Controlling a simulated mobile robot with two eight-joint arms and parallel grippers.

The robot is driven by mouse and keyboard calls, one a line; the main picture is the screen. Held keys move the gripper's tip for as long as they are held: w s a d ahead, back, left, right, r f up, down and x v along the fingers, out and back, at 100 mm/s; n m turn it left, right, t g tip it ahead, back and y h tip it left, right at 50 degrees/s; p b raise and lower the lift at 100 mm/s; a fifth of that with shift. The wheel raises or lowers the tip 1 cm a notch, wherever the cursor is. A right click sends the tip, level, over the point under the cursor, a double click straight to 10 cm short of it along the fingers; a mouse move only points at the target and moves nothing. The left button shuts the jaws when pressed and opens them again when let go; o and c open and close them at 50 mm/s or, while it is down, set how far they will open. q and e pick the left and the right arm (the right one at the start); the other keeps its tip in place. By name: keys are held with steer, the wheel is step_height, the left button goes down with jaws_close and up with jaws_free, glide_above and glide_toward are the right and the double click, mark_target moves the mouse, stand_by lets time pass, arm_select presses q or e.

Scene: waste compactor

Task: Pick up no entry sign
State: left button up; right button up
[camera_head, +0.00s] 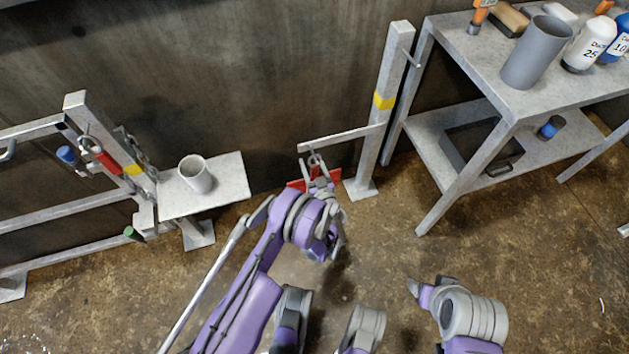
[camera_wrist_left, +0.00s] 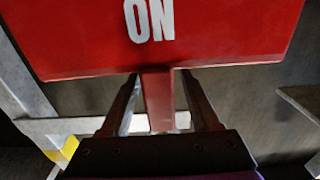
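The red sign (camera_head: 298,185) hangs below a grey horizontal arm of a post in the head view, partly hidden behind my left gripper. In the left wrist view the red sign (camera_wrist_left: 215,35) fills the top, with the white letters "ON" visible. A narrow red stem runs down from its edge, between the fingers of my left gripper (camera_wrist_left: 160,85). The fingers look open around the stem, with small gaps beside it. My left gripper (camera_head: 318,172) also shows in front of the sign in the head view. My right gripper (camera_head: 415,288) is low and apart from the sign; its fingers are unclear.
The grey post (camera_head: 385,110) with a yellow band stands right of the sign. A metal table (camera_head: 470,60) with bottles and a grey cylinder (camera_head: 537,52) is at right. A small ledge (camera_head: 230,180) with a white cup (camera_head: 195,175) and a railing are at left.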

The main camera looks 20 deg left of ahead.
arm_select(q)
jaws_close()
stand_by(1.2)
